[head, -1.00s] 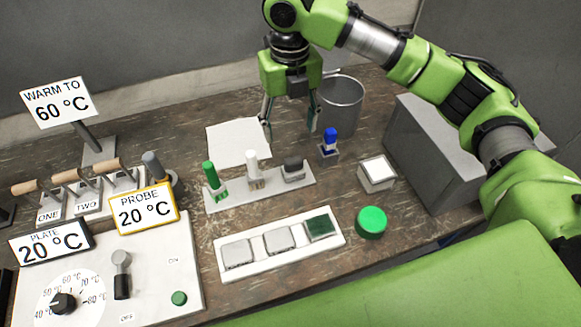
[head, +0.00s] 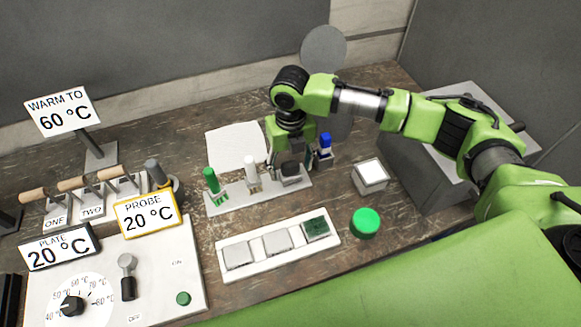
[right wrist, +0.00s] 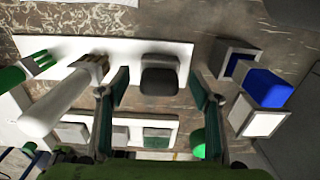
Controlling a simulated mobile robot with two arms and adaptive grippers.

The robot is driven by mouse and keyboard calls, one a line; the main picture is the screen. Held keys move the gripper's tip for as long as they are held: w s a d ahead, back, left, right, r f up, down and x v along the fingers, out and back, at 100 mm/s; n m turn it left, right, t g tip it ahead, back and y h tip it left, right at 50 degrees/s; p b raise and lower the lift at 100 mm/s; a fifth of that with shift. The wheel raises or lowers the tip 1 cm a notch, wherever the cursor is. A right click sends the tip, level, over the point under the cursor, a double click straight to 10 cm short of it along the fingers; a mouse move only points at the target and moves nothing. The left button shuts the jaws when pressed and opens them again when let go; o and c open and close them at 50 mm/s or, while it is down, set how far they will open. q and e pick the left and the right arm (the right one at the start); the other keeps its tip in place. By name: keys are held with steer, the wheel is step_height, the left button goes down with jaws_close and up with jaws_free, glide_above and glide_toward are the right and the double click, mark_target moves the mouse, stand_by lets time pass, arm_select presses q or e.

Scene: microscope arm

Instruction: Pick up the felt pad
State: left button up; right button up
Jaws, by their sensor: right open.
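The felt pad looks to be the dark grey block (head: 290,170) at the right end of the white holder (head: 231,198); no label confirms this. It also shows in the right wrist view (right wrist: 160,76), sitting on the holder. My right gripper (head: 291,158) is low over this block. In the right wrist view my right gripper (right wrist: 158,92) is open, with one green-padded finger on each side of the block and visible gaps between. Its fingertips are partly hidden in the head view. My left gripper is out of view.
A white tool (head: 251,172) and green brush (head: 212,183) stand left on the holder. A blue-topped item (head: 325,146) stands close right. White-topped box (head: 370,175), green button (head: 365,223) and slide tray (head: 228,266) are nearer. A grey disc (head: 323,47) is behind.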

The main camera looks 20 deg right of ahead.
steer(key=shift+w+f, duration=0.1)
steer(key=shift+f, duration=0.5)
steer(key=c, duration=1.2)
steer(key=shift+r, duration=0.2)
steer(key=shift+r+b, duration=0.25)
steer(key=shift+b, duration=0.15)
step_height(320, 180, up, 2)
steer(key=shift+r+b, duration=0.1)
steer(key=shift+b, duration=0.7)
steer(key=s+a+r+b, duration=0.1)
steer(key=s+r, duration=0.2)
steer(key=s, duration=0.1)
steer(key=s+a+r+b, duration=0.1)
steer(key=s+r, duration=0.2)
steer(key=s, duration=0.2)
steer(key=s+a+r+b, duration=0.1)
steer(key=s+a+r, duration=0.1)
steer(key=s+r, duration=0.2)
steer(key=shift+s+a, duration=0.1)
steer(key=shift+s, duration=0.15)
